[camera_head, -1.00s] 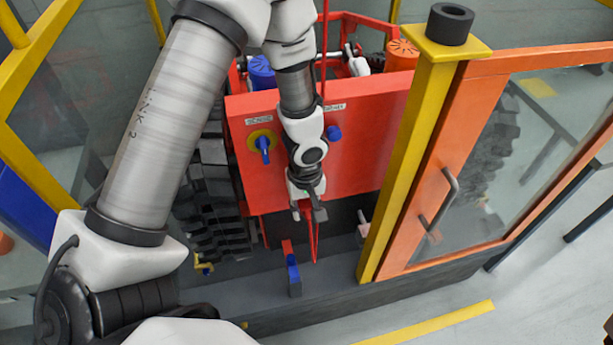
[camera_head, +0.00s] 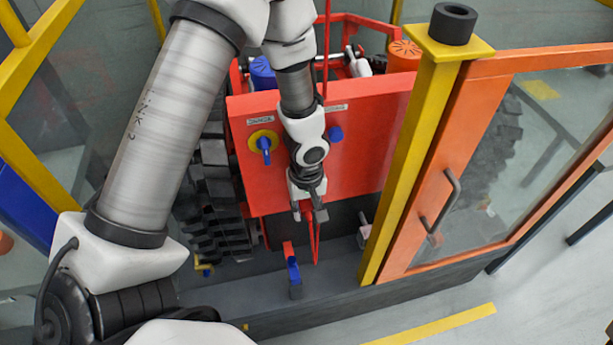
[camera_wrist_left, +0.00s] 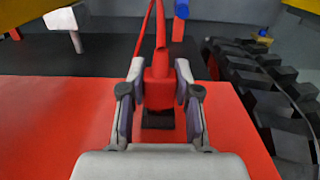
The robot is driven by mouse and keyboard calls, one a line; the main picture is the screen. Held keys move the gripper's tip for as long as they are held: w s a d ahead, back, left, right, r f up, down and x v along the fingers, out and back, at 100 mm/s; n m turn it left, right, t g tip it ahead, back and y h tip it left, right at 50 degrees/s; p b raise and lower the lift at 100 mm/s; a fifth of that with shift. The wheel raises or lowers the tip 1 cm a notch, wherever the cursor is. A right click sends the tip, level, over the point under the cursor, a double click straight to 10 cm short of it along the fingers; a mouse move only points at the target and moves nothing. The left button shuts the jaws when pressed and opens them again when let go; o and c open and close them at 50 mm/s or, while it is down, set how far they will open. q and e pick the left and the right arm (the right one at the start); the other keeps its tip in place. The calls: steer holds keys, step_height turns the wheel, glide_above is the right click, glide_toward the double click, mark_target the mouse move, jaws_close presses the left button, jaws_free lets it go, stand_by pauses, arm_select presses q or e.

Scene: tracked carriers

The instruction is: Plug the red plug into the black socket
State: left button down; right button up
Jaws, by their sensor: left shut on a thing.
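My left gripper (camera_head: 309,212) is in front of the red panel near its lower edge. In the left wrist view, the fingers (camera_wrist_left: 160,97) are shut on the red plug (camera_wrist_left: 159,82), one on each side. A red cable (camera_wrist_left: 149,33) runs from the plug; in the head view the cable (camera_head: 315,245) hangs in a loop below the gripper. A dark block (camera_wrist_left: 158,120) shows at the plug's end against the red panel. I cannot tell whether it is the plug's tip or the black socket, or whether they touch. My right gripper is not in view.
The red panel (camera_head: 355,165) carries a yellow-ringed blue switch (camera_head: 264,143) and a blue knob (camera_head: 335,133). A black track (camera_head: 215,205) lies left. A blue-handled lever (camera_head: 293,272) stands below. A yellow post (camera_head: 415,150) and orange door (camera_head: 432,190) stand right.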

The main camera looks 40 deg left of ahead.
mark_target(306, 205)
arm_select(q)
steer(key=shift+w+a+b, duration=0.2)
steer(key=shift+w+b, duration=0.05)
steer(key=shift+b, duration=0.1)
stand_by(0.5)
steer(key=c, duration=0.7)
jaws_free()
steer(key=shift+c, duration=0.2)
steer(key=shift+r, duration=0.1)
step_height(306, 205, up, 12)
